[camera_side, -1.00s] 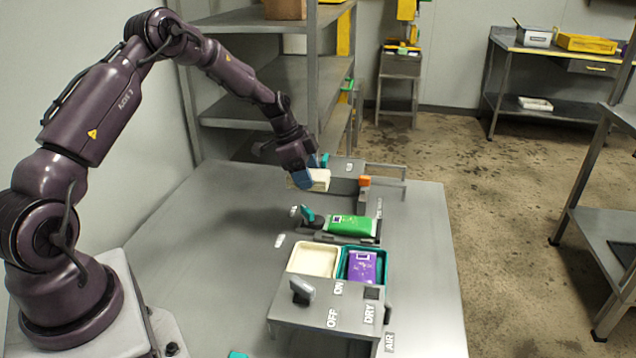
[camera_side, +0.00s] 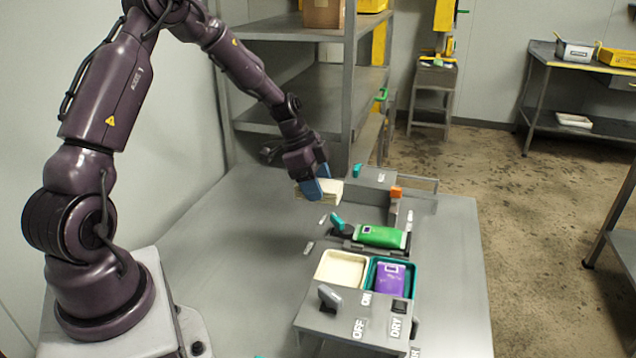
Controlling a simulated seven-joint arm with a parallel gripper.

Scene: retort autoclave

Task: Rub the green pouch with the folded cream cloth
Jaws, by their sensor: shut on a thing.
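The green pouch (camera_side: 382,236) lies flat in a dark holder on the grey table. A teal-handled clamp (camera_side: 338,222) stands at the holder's left end. My gripper (camera_side: 318,188), with blue fingers, is shut on the folded cream cloth (camera_side: 333,190). It holds the cloth above the table, behind and to the left of the pouch, apart from it. The fingers hide part of the cloth.
In front of the pouch are an open cream tray (camera_side: 342,268) and a teal tray (camera_side: 373,289) holding a purple pouch (camera_side: 391,279), beside a switch panel marked OFF and DRY (camera_side: 350,322). A grey block (camera_side: 372,178) stands behind. The table's left is bare.

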